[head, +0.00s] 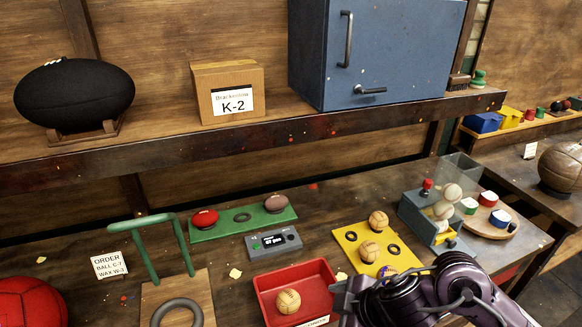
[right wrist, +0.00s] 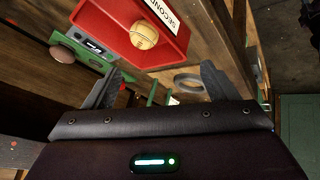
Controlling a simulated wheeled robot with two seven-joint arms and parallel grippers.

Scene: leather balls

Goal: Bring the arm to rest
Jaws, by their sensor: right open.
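My right arm (head: 455,285) comes in from the lower right of the head view. Its gripper (head: 345,298) is beside the right edge of a red tray (head: 262,287). In the right wrist view, the right gripper (right wrist: 160,70) has its two fingers spread wide with nothing between them. A tan ball (head: 288,301) lies in the red tray; it also shows in the right wrist view (right wrist: 144,35). My left gripper is in neither view.
A yellow board (head: 345,236) with tan balls is behind my right arm. A grey-blue bin (head: 416,218) holds pale balls. A green stand (head: 150,250), a grey ring (head: 178,312) and a grey device (head: 274,243) stand left. A shelf (head: 180,134) overhangs the bench.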

